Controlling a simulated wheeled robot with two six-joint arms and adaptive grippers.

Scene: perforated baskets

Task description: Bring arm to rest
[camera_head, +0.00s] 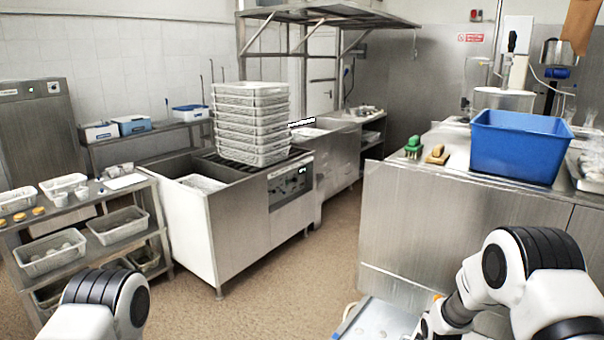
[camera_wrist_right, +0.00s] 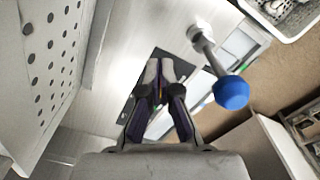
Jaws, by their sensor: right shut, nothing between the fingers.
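My right gripper (camera_wrist_right: 165,75) shows in the right wrist view, its fingers together with nothing between them. It appears apart from the things around it. In the head view my right arm (camera_head: 530,265) is bent at the lower right, and its gripper cannot be made out clearly. My left arm (camera_head: 105,305) shows only as a joint at the lower left; its gripper is out of the picture.
A steel counter (camera_head: 440,215) holds a blue bin (camera_head: 518,145) on the right. Stacked perforated baskets (camera_head: 252,120) stand on a steel unit (camera_head: 235,225). A shelf rack (camera_head: 90,260) is at left. A blue-ended rod (camera_wrist_right: 231,92) is beside the right gripper. Open floor lies mid-room.

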